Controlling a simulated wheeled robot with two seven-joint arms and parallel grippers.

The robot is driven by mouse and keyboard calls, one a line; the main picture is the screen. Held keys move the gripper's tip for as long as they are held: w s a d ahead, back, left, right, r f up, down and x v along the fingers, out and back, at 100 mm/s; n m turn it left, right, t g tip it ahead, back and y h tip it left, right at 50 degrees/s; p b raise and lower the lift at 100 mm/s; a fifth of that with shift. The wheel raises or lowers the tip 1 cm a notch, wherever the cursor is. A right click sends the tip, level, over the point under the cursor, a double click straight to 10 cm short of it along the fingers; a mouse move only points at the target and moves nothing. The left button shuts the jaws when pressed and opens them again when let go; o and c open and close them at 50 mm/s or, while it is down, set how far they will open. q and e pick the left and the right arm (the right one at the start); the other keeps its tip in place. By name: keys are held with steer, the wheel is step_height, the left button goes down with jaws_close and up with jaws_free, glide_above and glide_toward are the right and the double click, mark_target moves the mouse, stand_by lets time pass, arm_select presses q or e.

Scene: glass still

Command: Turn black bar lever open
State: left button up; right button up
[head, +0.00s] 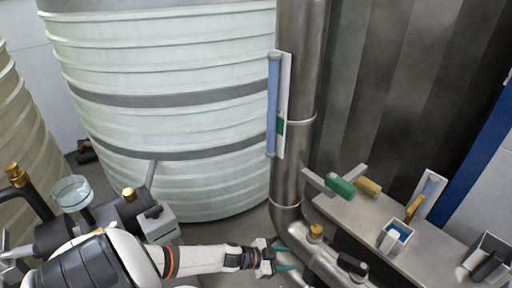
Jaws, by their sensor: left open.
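A short black bar lever (352,264) lies on the metal pipework at the lower middle right. A second black bar (489,266) sits in a grey housing at the right edge; I cannot tell which one the task names. My left gripper (288,257) reaches in from the left and is open, with its teal fingertips apart. It is left of the nearer black bar, close to the bent pipe, and holds nothing I can see. My right gripper is not in view.
A vertical steel pipe (300,100) with a blue-tubed gauge (273,105) stands above the gripper. A green handle (340,186) and a brass knob (316,232) are nearby. A large ribbed tank (180,125) fills the back. A metal ledge (372,222) runs along the right.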

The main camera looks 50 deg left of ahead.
arm_select(q)
steer(key=s+a+f+n+g+y+p, duration=0.2)
steer(key=s+f+n+y+p, duration=0.1)
steer(key=s+f, duration=0.6)
steer(key=shift+a+f+y, duration=0.25)
steer(key=shift+f+y, duration=0.3)
steer(key=shift+y, duration=0.35)
